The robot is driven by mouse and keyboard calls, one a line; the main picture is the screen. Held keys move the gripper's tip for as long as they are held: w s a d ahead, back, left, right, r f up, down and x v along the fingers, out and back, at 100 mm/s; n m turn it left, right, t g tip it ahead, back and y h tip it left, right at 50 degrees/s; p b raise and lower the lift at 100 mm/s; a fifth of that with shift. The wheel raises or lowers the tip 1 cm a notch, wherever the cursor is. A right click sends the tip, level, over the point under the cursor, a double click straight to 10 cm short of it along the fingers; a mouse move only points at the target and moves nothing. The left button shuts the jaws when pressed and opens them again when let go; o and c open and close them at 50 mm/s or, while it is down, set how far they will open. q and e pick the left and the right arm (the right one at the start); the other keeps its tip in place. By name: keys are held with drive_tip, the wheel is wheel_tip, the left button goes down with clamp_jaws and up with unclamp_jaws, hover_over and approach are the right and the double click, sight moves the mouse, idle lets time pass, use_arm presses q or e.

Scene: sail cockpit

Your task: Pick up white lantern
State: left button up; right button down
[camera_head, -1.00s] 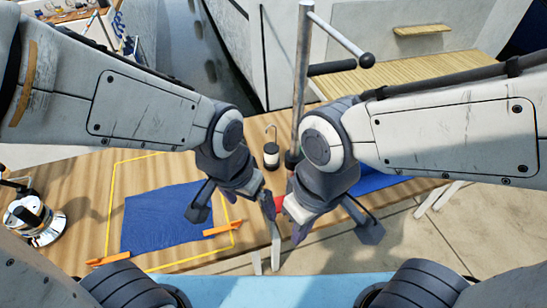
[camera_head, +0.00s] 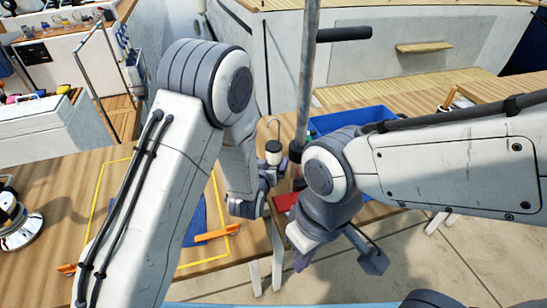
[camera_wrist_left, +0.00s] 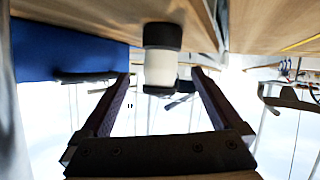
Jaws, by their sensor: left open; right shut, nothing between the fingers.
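The white lantern (camera_head: 273,150) has a dark cap and a thin hooked handle. It stands upright on the wooden table, just left of the metal post. My left gripper (camera_head: 268,174) is low in front of it, and its arm partly hides the lantern's lower part. In the left wrist view, which looks upside down, the lantern's white body (camera_wrist_left: 160,68) sits between the open fingertips (camera_wrist_left: 162,78), with a gap visible on each side. My right gripper (camera_head: 302,260) is shut and empty, hanging low in front of the table, right of the left one.
The metal post (camera_head: 306,75) rises close to the lantern's right. A blue bin (camera_head: 350,120) is behind the right arm. A red item (camera_head: 285,201) lies near the table's front edge.

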sight(272, 157)
use_arm(q)
drive_tip(key=p+x, duration=0.1)
drive_tip(key=x, duration=0.4)
drive_tip(key=shift+w, duration=0.35)
drive_tip(key=shift+r, duration=0.1)
clamp_jaws()
